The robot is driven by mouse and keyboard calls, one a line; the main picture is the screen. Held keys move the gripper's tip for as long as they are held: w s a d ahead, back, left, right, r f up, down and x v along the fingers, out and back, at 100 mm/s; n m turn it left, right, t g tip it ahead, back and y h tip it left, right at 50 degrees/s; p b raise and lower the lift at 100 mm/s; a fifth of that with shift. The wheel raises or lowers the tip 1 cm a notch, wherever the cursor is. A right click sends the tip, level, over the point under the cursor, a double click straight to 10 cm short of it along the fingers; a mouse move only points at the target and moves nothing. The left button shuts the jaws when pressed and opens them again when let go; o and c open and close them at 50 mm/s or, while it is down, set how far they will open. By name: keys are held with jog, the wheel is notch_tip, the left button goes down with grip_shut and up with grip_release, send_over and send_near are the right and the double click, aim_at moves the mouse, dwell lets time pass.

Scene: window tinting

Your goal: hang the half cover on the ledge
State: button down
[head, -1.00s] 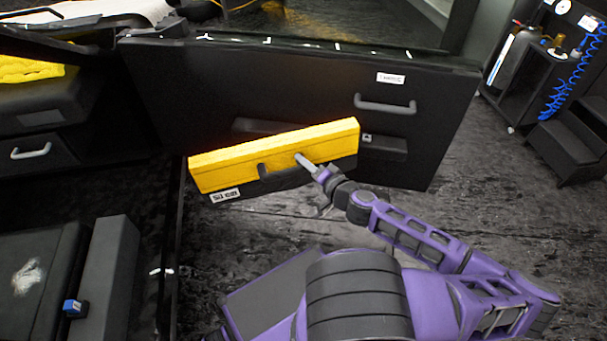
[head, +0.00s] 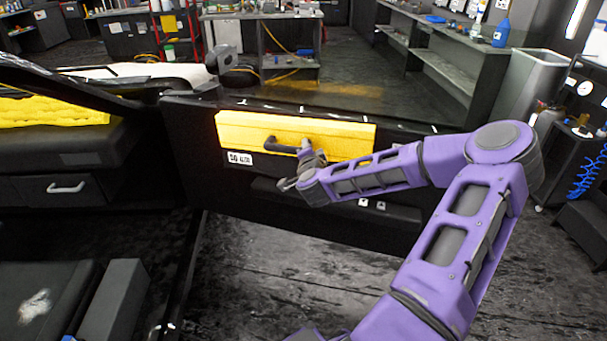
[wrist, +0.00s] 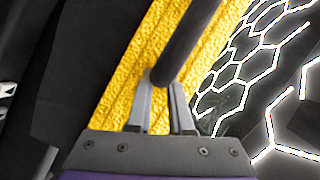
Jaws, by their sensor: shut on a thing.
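My gripper (head: 304,148) is shut on the handle. In the wrist view my gripper (wrist: 160,92) has a finger on each side of the dark handle bar, with yellow cover behind. The door's own handle is hidden.
The door panel (head: 190,160) stands across the middle, with a dark armrest low on it. A grey bin (head: 530,85) and a cart with blue hose stand at right. Open floor lies before the door.

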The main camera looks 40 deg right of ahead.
aim_at(313, 136)
jog(key=shift+w+r, duration=0.2)
jog(key=shift+r, duration=0.8)
jog(key=shift+d+m+h+b, duration=0.2)
jog(key=shift+m+h+b, duration=0.1)
jog(key=shift+m+b, duration=0.1)
jog(key=shift+w+d+f+b, duration=0.1)
jog(key=shift+w+d+b, duration=0.05)
jog(key=shift+w+d, duration=0.65)
jog(key=shift+w+d+f+b, duration=0.15)
jog(key=shift+w+d, duration=0.4)
jog(key=shift+d, duration=0.45)
jog(key=shift+w+d, duration=0.5)
jog(key=shift+d, duration=0.4)
jog(key=shift+w+d+f+b, duration=0.1)
jog(key=shift+f+b, duration=0.15)
jog(key=shift+b, duration=0.2)
jog(key=shift+f+b, duration=0.85)
jog(key=shift+f, duration=0.25)
jog(key=shift+f, duration=0.1)
